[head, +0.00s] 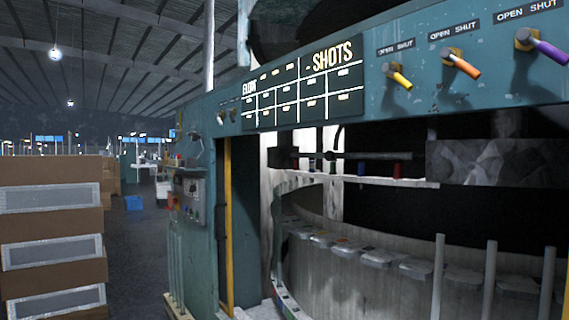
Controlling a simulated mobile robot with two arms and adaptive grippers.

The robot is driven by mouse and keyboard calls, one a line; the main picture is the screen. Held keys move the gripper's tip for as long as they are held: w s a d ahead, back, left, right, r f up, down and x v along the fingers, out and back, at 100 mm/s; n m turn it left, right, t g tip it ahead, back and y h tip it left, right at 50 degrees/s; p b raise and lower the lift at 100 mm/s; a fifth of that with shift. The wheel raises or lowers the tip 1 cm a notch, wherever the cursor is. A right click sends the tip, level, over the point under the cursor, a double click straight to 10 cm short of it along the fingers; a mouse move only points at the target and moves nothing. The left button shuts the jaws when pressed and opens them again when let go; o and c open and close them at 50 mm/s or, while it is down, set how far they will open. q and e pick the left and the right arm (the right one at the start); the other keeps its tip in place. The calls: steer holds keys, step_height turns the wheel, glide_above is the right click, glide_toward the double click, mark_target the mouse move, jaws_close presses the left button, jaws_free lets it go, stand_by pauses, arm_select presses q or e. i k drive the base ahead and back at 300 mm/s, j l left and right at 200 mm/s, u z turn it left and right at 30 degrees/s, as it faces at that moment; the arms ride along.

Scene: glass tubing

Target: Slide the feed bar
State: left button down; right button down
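A large teal machine (360,85) fills the right of the head view. Inside its opening, a dark horizontal bar (375,156) runs above a pale ledge (400,181); I cannot tell whether this is the feed bar. Three levers sit on the machine's upper panel under OPEN SHUT labels: yellow (401,80), orange (465,67) and purple (551,50). Neither of my grippers is in view.
A board reading SHOTS (303,86) is on the machine's front. Below is a curved drum (350,260) with several flat pads along its top. Upright grey rods (489,280) stand at the lower right. Stacked brown boxes (52,235) stand left, with open floor (140,250) between.

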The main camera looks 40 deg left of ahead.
mark_target(330, 155)
steer(key=u, duration=0.85)
